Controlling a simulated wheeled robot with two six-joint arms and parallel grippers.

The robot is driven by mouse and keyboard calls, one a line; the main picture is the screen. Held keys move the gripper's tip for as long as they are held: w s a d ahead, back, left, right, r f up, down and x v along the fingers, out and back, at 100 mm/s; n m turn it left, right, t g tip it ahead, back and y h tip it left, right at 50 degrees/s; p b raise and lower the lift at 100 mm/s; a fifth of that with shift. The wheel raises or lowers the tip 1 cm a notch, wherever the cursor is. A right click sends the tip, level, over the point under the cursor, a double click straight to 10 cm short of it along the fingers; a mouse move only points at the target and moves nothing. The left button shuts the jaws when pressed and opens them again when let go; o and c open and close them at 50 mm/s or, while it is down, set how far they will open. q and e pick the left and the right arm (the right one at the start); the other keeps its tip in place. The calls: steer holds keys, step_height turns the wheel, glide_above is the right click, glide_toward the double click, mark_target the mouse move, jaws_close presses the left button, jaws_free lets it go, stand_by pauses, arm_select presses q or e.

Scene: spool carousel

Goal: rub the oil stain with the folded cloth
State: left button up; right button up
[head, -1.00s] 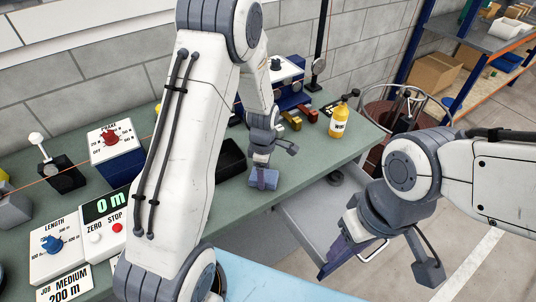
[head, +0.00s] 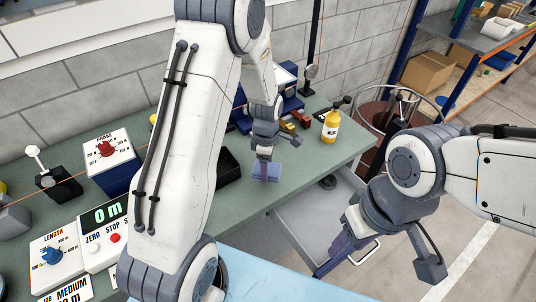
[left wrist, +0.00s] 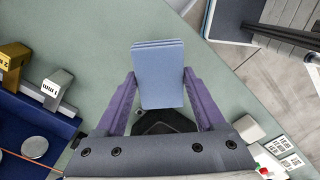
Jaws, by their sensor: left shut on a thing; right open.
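My left gripper (head: 266,163) is shut on the folded cloth (head: 267,174), a small blue stacked pad. It is low over the green bench top, right of a black tray; I cannot tell whether it touches the surface. In the left wrist view the cloth (left wrist: 159,72) sits between the two purple fingers of the left gripper (left wrist: 160,95). No oil stain shows in either view; the cloth or my arm may hide it. My right gripper (head: 335,258) is open and empty, in front of the bench by the open drawer.
A yellow bottle (head: 331,126) stands near the bench's right end. The black tray (head: 229,168) lies left of the cloth. An open grey drawer (head: 305,225) juts out below the bench. Control boxes fill the left side. The bench right of the cloth is fairly clear.

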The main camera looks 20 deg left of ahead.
arm_select(q)
steer(key=shift+r+p, duration=1.05)
steer(key=shift+r, duration=0.55)
